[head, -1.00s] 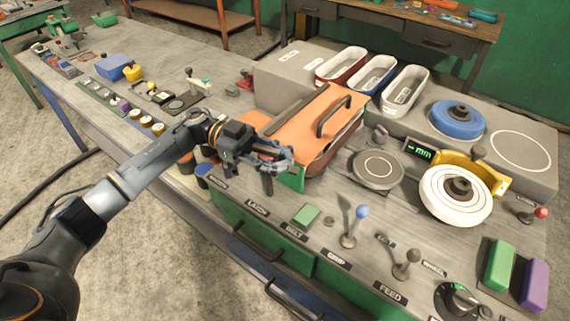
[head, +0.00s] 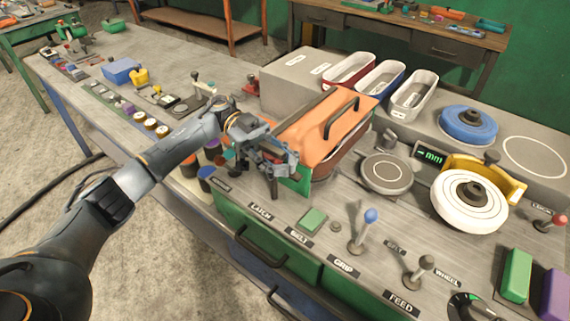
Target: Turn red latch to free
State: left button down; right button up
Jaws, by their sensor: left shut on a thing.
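My left gripper (head: 268,160) is shut at the front left corner of the orange-lidded box (head: 320,125), just behind the LATCH label (head: 261,211). It is closed on the red latch there, but its fingers and body hide almost all of the latch, so I cannot tell the latch's angle. A dark finger part points down toward the bench top. My right gripper is not in view.
A blue-knobbed lever (head: 371,216), a green pad (head: 313,221) and a dark-knobbed lever (head: 426,263) stand in front. A white wheel (head: 470,202) is at the right. Cups (head: 206,174) stand close under my left arm.

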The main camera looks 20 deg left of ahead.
pick_arm(q)
jog(key=c, duration=1.2)
grip_release()
notch_tip(320, 180, up, 10)
jog(key=shift+f, duration=0.1)
